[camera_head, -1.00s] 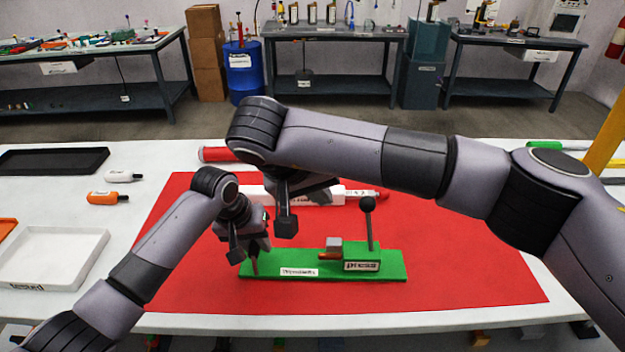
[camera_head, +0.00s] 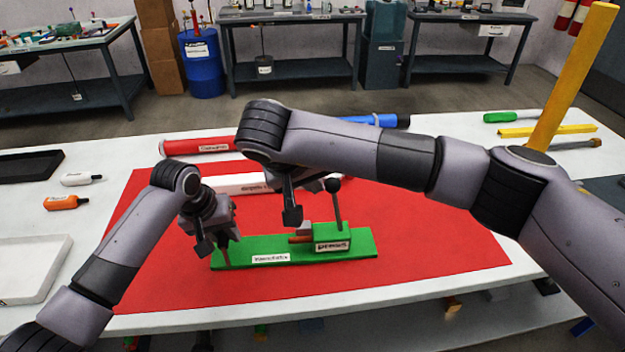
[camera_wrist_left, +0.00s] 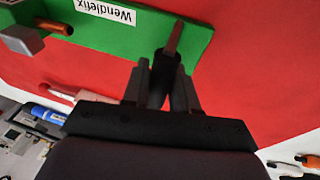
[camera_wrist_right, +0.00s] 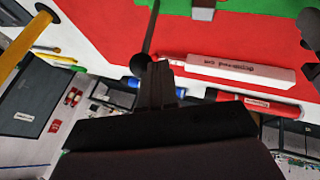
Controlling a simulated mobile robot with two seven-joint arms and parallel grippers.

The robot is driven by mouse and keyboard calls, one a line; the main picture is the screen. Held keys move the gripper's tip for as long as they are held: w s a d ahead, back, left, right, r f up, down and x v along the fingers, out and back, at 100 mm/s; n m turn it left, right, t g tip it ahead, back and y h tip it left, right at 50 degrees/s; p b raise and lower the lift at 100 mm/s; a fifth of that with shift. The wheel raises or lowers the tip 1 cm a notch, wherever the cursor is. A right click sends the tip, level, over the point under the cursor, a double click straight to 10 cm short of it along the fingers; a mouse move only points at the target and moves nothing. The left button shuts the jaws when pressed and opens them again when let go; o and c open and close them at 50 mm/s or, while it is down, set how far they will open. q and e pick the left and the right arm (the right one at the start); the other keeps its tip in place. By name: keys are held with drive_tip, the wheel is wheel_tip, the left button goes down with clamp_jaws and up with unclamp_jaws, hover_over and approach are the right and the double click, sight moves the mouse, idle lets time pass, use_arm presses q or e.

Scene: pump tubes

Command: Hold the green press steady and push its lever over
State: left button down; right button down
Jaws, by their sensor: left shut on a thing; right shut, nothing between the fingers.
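The green press (camera_head: 320,252) lies on the red mat, with a label and a grey block with a reddish-brown rod on it. Its lever (camera_head: 338,207), a dark rod with a black ball, rises from the raised right part. My left gripper (camera_head: 217,246) is shut on a brown upright post (camera_wrist_left: 174,40) at the base's left end. My right gripper (camera_head: 292,216) is shut and empty, left of the lever in the head view. In the right wrist view its fingertips (camera_wrist_right: 160,72) are close beside the lever ball (camera_wrist_right: 140,63); I cannot tell whether they touch.
Behind the press lie a white bar (camera_wrist_right: 230,68), a red tube (camera_head: 205,145) and a blue-ended tube (camera_head: 385,120). A white tray (camera_head: 35,265) and small bottles (camera_head: 65,202) are at left. The red mat (camera_head: 400,265) is bare around the press's front and right.

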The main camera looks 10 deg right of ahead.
sight(332, 182)
drive_tip(key=shift+d, duration=0.15)
drive_tip(key=shift+d+y, duration=0.4)
drive_tip(key=shift+y, duration=0.2)
drive_tip(key=shift+d+r+y, duration=0.1)
drive_tip(key=shift+d+y, duration=0.1)
drive_tip(key=shift+y, duration=0.1)
use_arm(q)
drive_tip(key=shift+a, duration=0.1)
use_arm(e)
drive_tip(key=shift+d+r+m+y, duration=0.15)
drive_tip(key=shift+d+m+y, duration=0.25)
drive_tip(key=shift+d+y, duration=0.35)
drive_tip(key=d+f+m+y, duration=0.1)
drive_tip(key=d+f+y, duration=0.2)
drive_tip(key=d+y, duration=0.4)
drive_tip(key=shift+s+d+m+t, duration=0.3)
drive_tip(key=shift+s+d+m, duration=0.1)
drive_tip(key=shift+d, duration=2.6)
